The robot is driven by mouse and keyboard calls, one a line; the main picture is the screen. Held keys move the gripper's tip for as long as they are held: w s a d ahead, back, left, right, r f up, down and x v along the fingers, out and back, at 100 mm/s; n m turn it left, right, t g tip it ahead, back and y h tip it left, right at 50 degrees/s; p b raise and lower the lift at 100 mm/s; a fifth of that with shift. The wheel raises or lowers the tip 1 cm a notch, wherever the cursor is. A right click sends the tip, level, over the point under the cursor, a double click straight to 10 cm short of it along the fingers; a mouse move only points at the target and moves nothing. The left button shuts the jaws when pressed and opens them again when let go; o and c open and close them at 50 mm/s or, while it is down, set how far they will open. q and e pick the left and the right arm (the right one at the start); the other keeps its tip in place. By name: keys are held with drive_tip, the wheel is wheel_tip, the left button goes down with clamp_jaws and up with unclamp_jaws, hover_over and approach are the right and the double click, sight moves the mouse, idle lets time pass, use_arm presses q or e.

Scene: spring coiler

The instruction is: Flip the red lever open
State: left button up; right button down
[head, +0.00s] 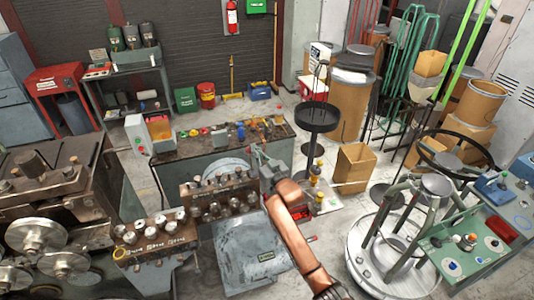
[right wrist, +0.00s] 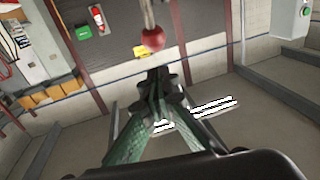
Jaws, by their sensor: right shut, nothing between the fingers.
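The red lever shows in the right wrist view as a round red knob (right wrist: 152,39) on a thin metal rod. The knob is just beyond the tips of my right gripper (right wrist: 160,78), and a small gap shows between them. My right gripper's fingers are together and empty. In the head view my right gripper (head: 258,154) is above the middle machine, at the end of my copper-coloured arm. I cannot make out the red knob for certain in the head view. My left gripper is not in view.
A coiling machine with metal rollers (head: 65,262) stands at the left. A black round stand (head: 318,118) and a cardboard box (head: 356,166) are to the right. Some floor between them is clear.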

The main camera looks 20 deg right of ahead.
use_arm(q)
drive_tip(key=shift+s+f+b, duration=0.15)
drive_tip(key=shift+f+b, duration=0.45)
drive_tip(key=shift+b, duration=0.45)
use_arm(e)
drive_tip(key=s+d+r, duration=0.2)
drive_tip(key=s+r, duration=0.4)
drive_tip(key=s, duration=0.3)
drive_tip(key=shift+s+d, duration=0.2)
drive_tip(key=shift+d, duration=0.15)
drive_tip(key=shift+r, duration=0.15)
